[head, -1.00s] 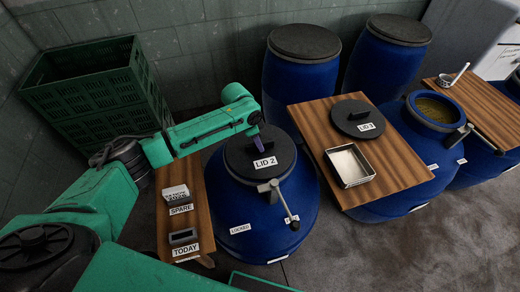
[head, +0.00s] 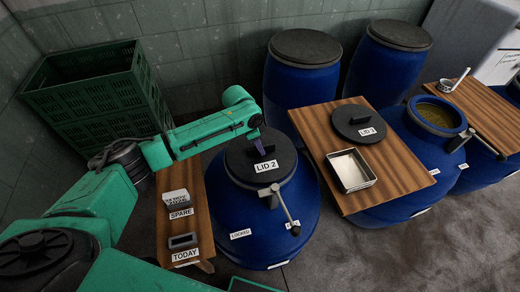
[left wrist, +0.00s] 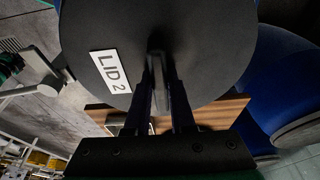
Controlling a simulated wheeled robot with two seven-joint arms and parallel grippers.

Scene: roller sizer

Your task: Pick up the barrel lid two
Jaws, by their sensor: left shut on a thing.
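The black round barrel lid two (head: 240,168), labelled LID 2, sits over the mouth of a blue barrel (head: 245,215). No gap between lid and barrel is clear in the head view. My left gripper (head: 259,147) is over the lid's middle, shut on its upright handle. In the left wrist view the lid (left wrist: 200,30) fills the upper middle, and its dark handle stands between the fingers of my left gripper (left wrist: 160,85). The handle is mostly hidden by the fingers in the head view. My right gripper is not in view.
A metal lever (head: 285,208) hangs at the barrel's front, near a LOCKED label (head: 240,234). A wooden board (head: 195,215) with SPARE and TODAY labels stands left.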

